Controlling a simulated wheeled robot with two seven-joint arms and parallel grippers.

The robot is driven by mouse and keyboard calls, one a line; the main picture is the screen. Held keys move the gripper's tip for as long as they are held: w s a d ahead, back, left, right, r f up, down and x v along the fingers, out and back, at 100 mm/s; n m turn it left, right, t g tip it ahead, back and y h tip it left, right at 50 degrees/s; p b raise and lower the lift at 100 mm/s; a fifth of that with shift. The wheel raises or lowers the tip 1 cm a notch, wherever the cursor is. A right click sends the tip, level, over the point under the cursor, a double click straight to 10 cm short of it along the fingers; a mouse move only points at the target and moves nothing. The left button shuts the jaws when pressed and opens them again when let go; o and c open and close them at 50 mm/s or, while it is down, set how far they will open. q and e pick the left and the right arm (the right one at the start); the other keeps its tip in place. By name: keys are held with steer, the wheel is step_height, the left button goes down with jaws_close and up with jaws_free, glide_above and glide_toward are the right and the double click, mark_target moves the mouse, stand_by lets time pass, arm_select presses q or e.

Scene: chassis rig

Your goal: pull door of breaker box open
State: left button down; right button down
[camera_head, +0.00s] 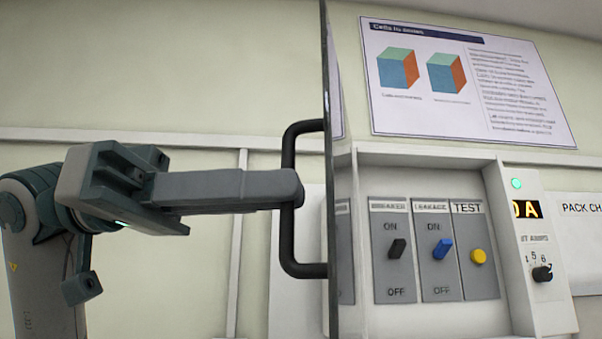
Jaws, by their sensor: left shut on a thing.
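The breaker box (420,160) stands right of centre with its inside showing. Its door (341,215) is seen nearly edge-on and stands out from the box's left side. A black bar handle (287,250) is fixed on the door's left face. My left gripper (290,188) comes in from the left and its fingertips are shut on the handle's upright bar. The fingers hide part of that bar. My right gripper is not in view.
Inside the box are a black breaker switch (397,248), a blue leakage switch (442,249) and a yellow test button (478,256). A side panel has a green light (516,183) and a black knob (542,273). A poster (465,85) hangs above.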

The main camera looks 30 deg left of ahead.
arm_select(q)
steer(key=shift+w+a+r, duration=0.25)
steer(key=shift+w+a, duration=0.05)
steer(key=shift+a, duration=0.1)
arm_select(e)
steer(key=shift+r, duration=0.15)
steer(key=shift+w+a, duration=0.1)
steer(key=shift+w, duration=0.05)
arm_select(q)
steer(key=c, duration=2)
jaws_free()
steer(key=shift+o, duration=0.8)
steer(key=shift+w+f, duration=0.2)
steer(key=shift+w, duration=0.45)
steer(key=shift+s+d, duration=0.1)
steer(key=shift+s, duration=0.15)
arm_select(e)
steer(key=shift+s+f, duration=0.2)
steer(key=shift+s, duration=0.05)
